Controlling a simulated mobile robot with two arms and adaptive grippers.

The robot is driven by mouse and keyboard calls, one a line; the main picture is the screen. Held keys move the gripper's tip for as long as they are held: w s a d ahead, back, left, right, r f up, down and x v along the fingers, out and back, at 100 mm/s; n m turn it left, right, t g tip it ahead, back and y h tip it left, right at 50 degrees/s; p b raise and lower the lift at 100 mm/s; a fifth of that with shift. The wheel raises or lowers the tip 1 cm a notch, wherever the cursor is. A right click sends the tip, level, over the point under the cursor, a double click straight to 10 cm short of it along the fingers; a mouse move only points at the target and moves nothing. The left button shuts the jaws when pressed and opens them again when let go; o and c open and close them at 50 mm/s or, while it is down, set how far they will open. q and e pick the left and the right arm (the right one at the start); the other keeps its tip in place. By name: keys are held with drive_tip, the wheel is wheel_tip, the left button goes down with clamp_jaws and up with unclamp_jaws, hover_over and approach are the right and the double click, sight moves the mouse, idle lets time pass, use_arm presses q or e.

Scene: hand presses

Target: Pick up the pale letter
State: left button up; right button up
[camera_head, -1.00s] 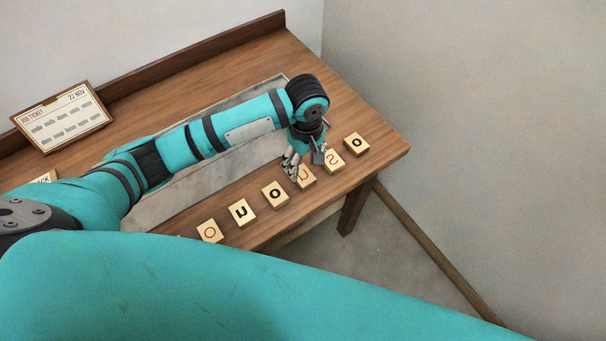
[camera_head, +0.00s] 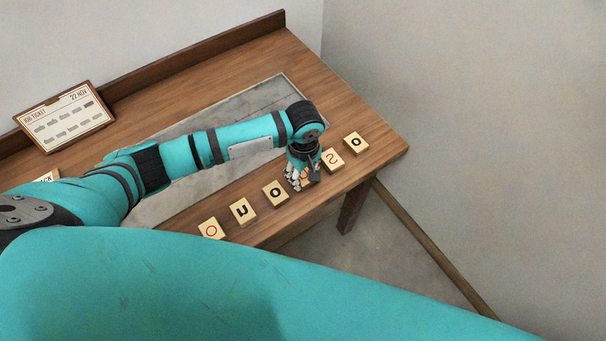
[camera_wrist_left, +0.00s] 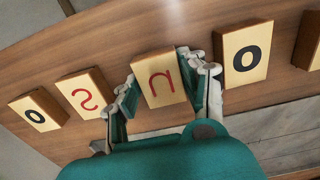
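A row of pale letter blocks lies along the table's front edge, some with red letters and some with black. My left gripper (camera_head: 303,181) is low over the row in the head view, covering most of one block. In the left wrist view its open fingers (camera_wrist_left: 158,74) stand on both sides of a pale block with a red U-like letter (camera_wrist_left: 158,90). The fingers are very close to its sides; I cannot tell whether they touch. A red S block (camera_head: 332,160) and a black O block (camera_head: 275,194) flank it. My right gripper is not in view.
Another black O block (camera_head: 356,143) ends the row at right. A black U-like block (camera_head: 243,212) and a red O block (camera_head: 211,229) lie at left. A grey slab (camera_head: 255,97) covers the table's middle. A job ticket (camera_head: 64,117) stands at the back.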

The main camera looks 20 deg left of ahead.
use_arm(q)
drive_tip(key=c, duration=0.5)
drive_tip(key=shift+r, duration=0.15)
